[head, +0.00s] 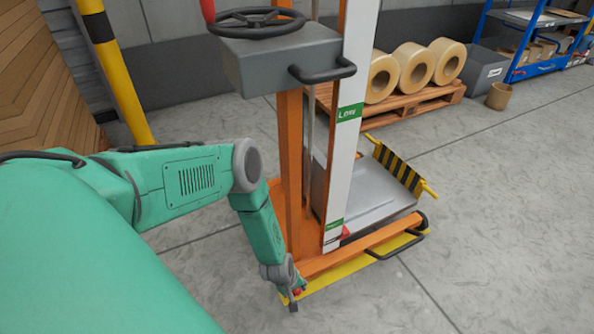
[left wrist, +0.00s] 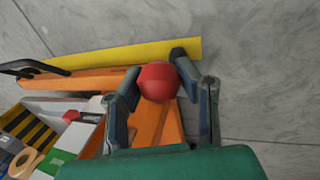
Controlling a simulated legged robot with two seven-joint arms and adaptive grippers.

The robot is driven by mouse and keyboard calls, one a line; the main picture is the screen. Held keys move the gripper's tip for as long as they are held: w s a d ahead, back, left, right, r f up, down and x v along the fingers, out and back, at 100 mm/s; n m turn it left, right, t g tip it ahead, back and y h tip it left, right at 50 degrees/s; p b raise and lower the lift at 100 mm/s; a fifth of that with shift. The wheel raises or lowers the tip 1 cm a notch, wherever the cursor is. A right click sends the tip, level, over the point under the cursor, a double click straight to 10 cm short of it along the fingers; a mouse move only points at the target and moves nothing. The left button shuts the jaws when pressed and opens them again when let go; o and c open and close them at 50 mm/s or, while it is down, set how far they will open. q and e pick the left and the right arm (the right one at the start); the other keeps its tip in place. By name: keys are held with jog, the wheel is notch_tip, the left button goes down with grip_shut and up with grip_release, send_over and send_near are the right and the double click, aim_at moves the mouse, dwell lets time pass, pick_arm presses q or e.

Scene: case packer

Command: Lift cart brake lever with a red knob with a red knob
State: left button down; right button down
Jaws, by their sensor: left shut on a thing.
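The lift cart has an orange frame (head: 290,170), a white mast (head: 345,120) and a grey load platform (head: 365,190). The brake lever's red knob (left wrist: 157,82) is a round ball at the low front corner of the orange base, and only a sliver of it shows in the head view. My left gripper (head: 293,297) reaches down to it, with its two fingers on either side of the knob in the left wrist view (left wrist: 160,90). It is shut on the knob. The lever's shaft is hidden. My right gripper is out of view.
A grey box with a black handwheel (head: 255,18) tops the cart. A yellow strip (head: 325,277) edges the base by the floor. A yellow post (head: 118,75) stands at left. A pallet (head: 410,105) with tan rolls is behind. Floor at right is clear.

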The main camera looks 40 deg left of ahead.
pick_arm(q)
jog(key=shift+w+a, duration=0.15)
jog(key=shift+a, duration=0.3)
jog(key=c, duration=1.1)
grip_release()
jog(key=shift+r, duration=0.1)
jog(key=shift+o, duration=0.2)
jog(key=shift+d, duration=0.15)
jog(key=d+v, duration=0.1)
jog(key=v, duration=1.1)
jog(key=shift+s+a, duration=0.2)
jog(key=shift+a, duration=0.2)
